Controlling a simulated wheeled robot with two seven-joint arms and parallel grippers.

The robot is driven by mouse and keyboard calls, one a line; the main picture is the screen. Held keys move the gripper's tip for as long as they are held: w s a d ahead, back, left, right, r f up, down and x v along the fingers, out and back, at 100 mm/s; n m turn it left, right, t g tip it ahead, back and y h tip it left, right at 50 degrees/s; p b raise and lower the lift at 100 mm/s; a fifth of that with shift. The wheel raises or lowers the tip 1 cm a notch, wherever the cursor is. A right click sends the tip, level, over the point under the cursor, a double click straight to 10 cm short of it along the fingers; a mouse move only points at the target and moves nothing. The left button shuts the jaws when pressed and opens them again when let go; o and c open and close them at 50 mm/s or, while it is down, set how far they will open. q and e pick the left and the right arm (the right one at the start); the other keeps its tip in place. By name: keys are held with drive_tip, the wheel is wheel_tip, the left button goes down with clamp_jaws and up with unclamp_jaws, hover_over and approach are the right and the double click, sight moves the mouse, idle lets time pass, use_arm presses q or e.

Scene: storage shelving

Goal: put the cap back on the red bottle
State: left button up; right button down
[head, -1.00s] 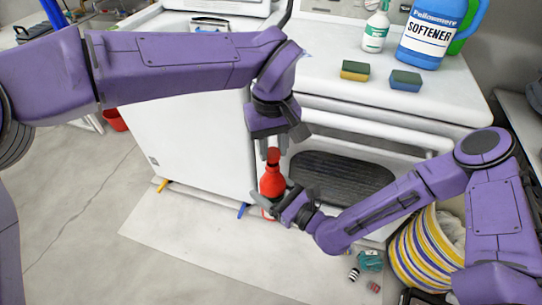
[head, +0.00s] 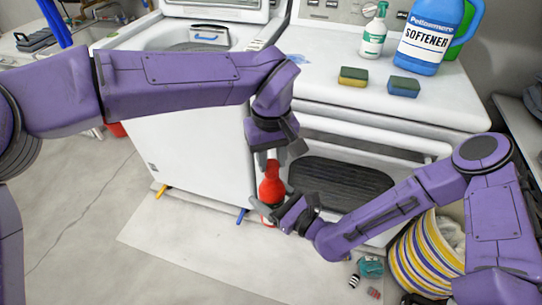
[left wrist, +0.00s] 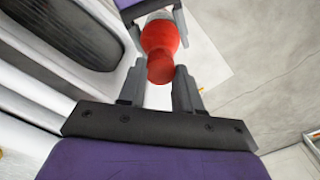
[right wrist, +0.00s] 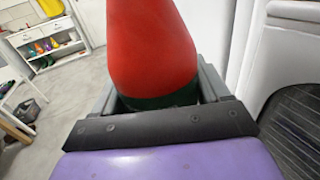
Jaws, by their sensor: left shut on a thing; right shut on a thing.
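My right gripper (head: 277,204) is shut on the red bottle (head: 270,187), holding it upright in front of the white machines. The bottle fills the middle of the right wrist view (right wrist: 150,45), with a dark green band low on it. My left gripper (head: 270,160) points down from above, shut on the red cap (left wrist: 160,70) between its fingertips. In the left wrist view the cap is lined up with the bottle (left wrist: 160,36). The cap sits at the bottle's top; I cannot tell whether it is seated.
The white machine (head: 330,65) at right bears two sponges (head: 353,76) (head: 403,86), a spray bottle (head: 374,34) and a blue softener jug (head: 430,35). A striped basket (head: 415,262) stands on the floor at lower right, near small items (head: 370,267). The floor at left is clear.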

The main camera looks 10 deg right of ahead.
use_arm(q)
drive_tip(key=shift+f, duration=0.55)
drive_tip(key=m, duration=0.6)
drive_tip(key=shift+m, duration=0.3)
drive_tip(key=o, duration=1)
drive_tip(key=shift+r, duration=2.25)
drive_tip(key=shift+c, duration=0.2)
